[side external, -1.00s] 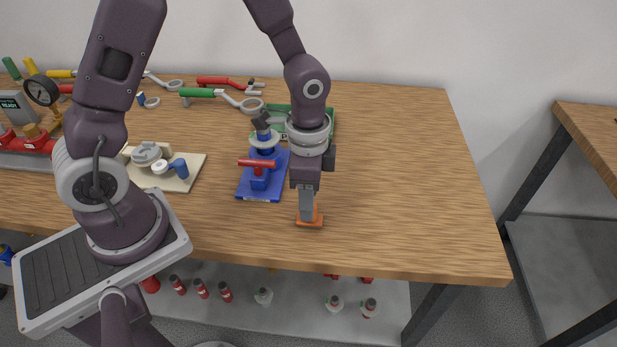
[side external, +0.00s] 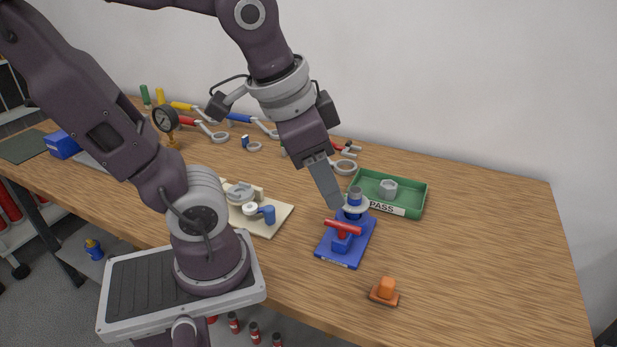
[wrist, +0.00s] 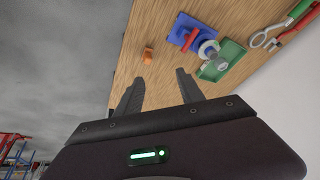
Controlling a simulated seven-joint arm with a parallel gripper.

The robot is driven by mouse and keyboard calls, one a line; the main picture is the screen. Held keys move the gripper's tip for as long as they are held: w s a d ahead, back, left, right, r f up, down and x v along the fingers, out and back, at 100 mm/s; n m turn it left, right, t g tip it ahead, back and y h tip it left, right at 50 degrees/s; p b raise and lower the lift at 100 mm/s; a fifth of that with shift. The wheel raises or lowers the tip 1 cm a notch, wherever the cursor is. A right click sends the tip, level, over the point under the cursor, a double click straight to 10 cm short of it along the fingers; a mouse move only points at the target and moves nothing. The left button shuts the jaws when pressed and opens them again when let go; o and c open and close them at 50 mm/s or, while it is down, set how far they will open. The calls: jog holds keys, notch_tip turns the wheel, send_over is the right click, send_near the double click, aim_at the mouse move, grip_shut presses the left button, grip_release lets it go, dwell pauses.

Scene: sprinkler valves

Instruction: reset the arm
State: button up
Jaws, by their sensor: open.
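My gripper (side external: 326,186) hangs over the table, tilted, with its fingers in front of the blue valve stand in the side view. In the wrist view my gripper (wrist: 158,82) is open, with a clear gap and nothing between its fingers. The small orange block on its orange base (side external: 386,290) stands by itself near the table's front edge; it also shows in the wrist view (wrist: 147,56), beyond the fingers and apart from them.
The blue valve stand (side external: 339,250) has a red handle (side external: 343,228). Behind it is a green PASS tray (side external: 421,197) holding a grey ring (side external: 388,188). A cream board (side external: 274,222) with fittings lies left. Several wrenches and a gauge (side external: 166,118) are farther back. The table's right side is clear.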

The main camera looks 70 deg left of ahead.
jog(key=s, duration=0.1)
jog(key=s+n, duration=0.1)
jog(key=s+t, duration=0.1)
jog(key=shift+s+a+r+n, duration=0.1)
jog(key=shift+a+r+n, duration=0.05)
jog(key=shift+r+n, duration=0.2)
dwell(0.9)
